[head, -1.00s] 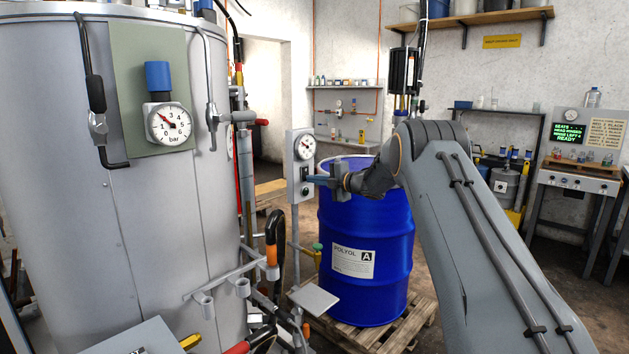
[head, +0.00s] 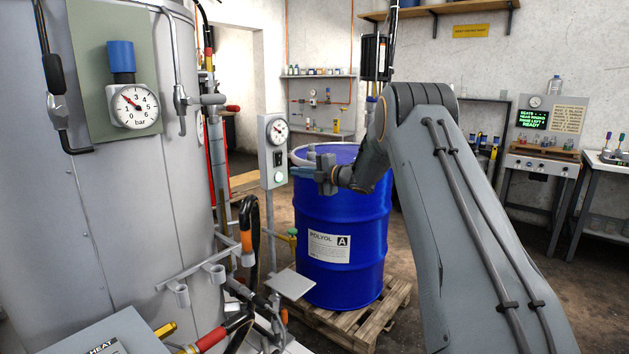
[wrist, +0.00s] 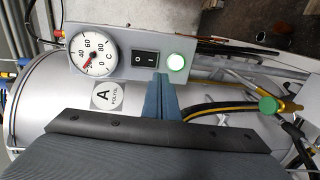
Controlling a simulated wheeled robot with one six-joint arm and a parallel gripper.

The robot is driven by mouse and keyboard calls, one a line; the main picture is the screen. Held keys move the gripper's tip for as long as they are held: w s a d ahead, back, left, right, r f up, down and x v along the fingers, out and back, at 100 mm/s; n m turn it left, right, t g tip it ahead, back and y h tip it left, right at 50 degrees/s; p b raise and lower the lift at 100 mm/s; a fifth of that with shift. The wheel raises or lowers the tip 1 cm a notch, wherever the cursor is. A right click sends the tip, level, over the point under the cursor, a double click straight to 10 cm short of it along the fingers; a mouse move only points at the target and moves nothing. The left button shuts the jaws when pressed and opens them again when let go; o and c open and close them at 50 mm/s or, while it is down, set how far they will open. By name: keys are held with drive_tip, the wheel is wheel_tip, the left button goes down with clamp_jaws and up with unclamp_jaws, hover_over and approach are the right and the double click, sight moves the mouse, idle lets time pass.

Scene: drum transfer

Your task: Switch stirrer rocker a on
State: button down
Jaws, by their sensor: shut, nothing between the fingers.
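The lamp is lit bright. In the head view the same box (head: 265,172) stands on a post left of the blue drum. My gripper (wrist: 160,78) is shut and empty. Its blue fingertips lie just below the rocker and lamp in the wrist view. In the head view my gripper (head: 293,171) is just right of the box; contact cannot be told. The rocker's tilt is too small to judge.
A blue polyol drum (head: 345,215) stands on a wooden pallet (head: 375,320) behind my gripper. A large grey vessel (head: 130,210) fills the left. Pipes, a hose and a small plate (head: 290,284) are below the box.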

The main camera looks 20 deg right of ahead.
drive_tip(key=d+b+v, duration=0.1)
drive_tip(key=v, duration=0.6)
drive_tip(key=shift+w+f, duration=0.15)
drive_tip(key=shift+f, duration=0.65)
drive_tip(key=shift+a+m, duration=0.1)
drive_tip(key=shift+m, duration=0.2)
drive_tip(key=s+a+f+m+g+h, duration=0.3)
drive_tip(key=s+m, duration=0.5)
drive_tip(key=s, duration=0.9)
drive_tip(key=s+a+f+m+g+h, duration=0.3)
drive_tip(key=s+f+m, duration=0.5)
drive_tip(key=s, duration=0.9)
drive_tip(key=s+a+f+m+g+h, duration=0.3)
drive_tip(key=s+f+m+g, duration=0.3)
drive_tip(key=s, duration=1.1)
drive_tip(key=shift+s+a+m+g+h, duration=0.3)
drive_tip(key=shift+a+m+g, duration=0.4)
drive_tip(key=shift+m, duration=0.5)
